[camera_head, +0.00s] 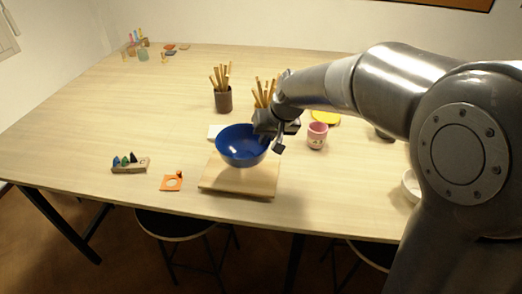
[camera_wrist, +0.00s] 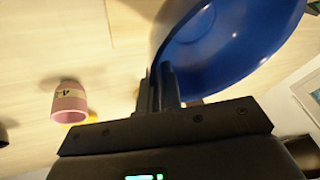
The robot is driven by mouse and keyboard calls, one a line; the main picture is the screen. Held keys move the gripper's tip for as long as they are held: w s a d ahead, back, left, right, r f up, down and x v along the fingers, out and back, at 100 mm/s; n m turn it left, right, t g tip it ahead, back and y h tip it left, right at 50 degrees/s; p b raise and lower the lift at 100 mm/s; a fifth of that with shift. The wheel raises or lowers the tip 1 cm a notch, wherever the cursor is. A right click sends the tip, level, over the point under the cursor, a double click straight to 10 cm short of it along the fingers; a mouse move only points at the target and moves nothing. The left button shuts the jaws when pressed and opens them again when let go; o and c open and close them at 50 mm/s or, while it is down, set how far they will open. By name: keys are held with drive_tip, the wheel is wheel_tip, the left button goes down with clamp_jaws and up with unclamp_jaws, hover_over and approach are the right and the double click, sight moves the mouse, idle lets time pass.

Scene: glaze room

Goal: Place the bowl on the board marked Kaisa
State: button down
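The blue bowl (camera_head: 240,149) is at the middle of the table, over the back part of a light wooden board (camera_head: 238,186). It looks upright or nearly so, and I cannot tell whether it touches the board. No name is readable on the board. My gripper (camera_head: 272,140) is at the bowl's right side. In the wrist view, the gripper's fingers (camera_wrist: 165,88) are closed on the wall of the bowl (camera_wrist: 225,45) near its rim. The bowl hides the back of the board.
A pink cup (camera_head: 317,136) and a yellow disc (camera_head: 326,117) are right of the bowl. An orange piece (camera_head: 171,183) and a small block with cones (camera_head: 130,165) are left.

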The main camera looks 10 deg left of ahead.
sight(263, 147)
drive_tip(key=shift+w+a+f, duration=0.1)
drive_tip(key=shift+a+f, duration=0.3)
drive_tip(key=shift+a, duration=0.25)
drive_tip(key=shift+f, duration=2)
drive_tip(key=shift+f, duration=0.1)
drive_tip(key=c, duration=1.6)
unclamp_jaws()
drive_tip(key=v, duration=1.2)
drive_tip(key=s+d+m+h, duration=0.1)
drive_tip(key=s+d, duration=0.6)
drive_tip(key=s+d+m+t+h, duration=0.1)
drive_tip(key=s+d, duration=0.5)
drive_tip(key=s, duration=0.1)
drive_tip(key=s+d+m+t+h, duration=0.1)
drive_tip(key=s+d+m+h, duration=0.1)
drive_tip(key=s+d, duration=0.5)
drive_tip(key=shift+s+d, duration=0.25)
drive_tip(key=shift+d, duration=0.05)
